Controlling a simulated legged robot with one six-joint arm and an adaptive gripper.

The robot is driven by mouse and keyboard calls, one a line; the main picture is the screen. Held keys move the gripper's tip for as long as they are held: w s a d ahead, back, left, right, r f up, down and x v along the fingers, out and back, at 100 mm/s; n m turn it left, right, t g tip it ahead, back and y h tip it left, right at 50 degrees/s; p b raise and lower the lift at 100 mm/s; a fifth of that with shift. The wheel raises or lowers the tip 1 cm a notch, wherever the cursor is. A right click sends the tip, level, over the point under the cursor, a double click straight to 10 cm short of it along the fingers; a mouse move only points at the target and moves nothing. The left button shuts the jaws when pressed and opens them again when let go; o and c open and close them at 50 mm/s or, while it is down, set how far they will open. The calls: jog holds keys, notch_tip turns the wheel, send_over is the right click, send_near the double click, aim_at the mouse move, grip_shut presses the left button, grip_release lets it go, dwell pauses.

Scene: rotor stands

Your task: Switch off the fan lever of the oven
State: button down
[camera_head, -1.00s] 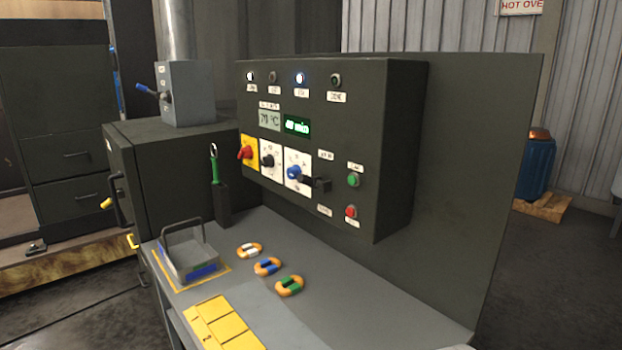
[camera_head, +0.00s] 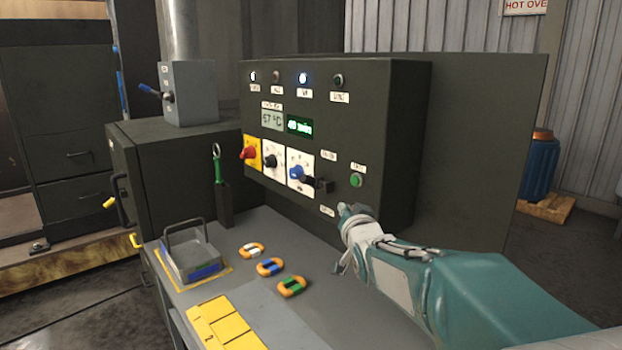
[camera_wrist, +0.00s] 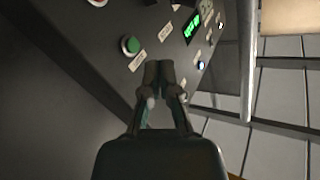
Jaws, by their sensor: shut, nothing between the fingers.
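A grey box (camera_head: 188,93) with a blue-handled lever (camera_head: 150,90) stands on top of the dark oven cabinet (camera_head: 180,145) at the left in the head view. The lever handle points up and left. The dark control panel (camera_head: 390,120) carries a red knob (camera_head: 249,153), a black knob and a blue knob (camera_head: 296,172). My gripper (camera_head: 347,210) is in front of the panel's lower right part, well right of the lever box. In the wrist view my gripper (camera_wrist: 165,72) is shut and empty, with the green button (camera_wrist: 130,45) to its left. The lever is not visible there.
The grey bench holds a handled tray (camera_head: 193,262), several coloured rings (camera_head: 270,267) and yellow plates (camera_head: 225,322). A green-handled tool (camera_head: 217,168) stands between cabinet and panel. A blue barrel (camera_head: 537,168) is behind at the right.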

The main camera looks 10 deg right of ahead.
aim_at(314, 182)
jog(key=w+f+t+y, duration=0.1)
jog(key=w+t+y, duration=0.3)
jog(key=w, duration=0.5)
jog(key=shift+w+d+t+y, duration=0.15)
jog(key=shift+d+t+y, duration=0.15)
jog(key=shift+t, duration=1)
jog(key=w+a+r, duration=0.2)
jog(key=w+a, duration=0.1)
jog(key=w, duration=0.5)
jog(key=shift+w+a, duration=0.25)
jog(key=shift+a, duration=0.15)
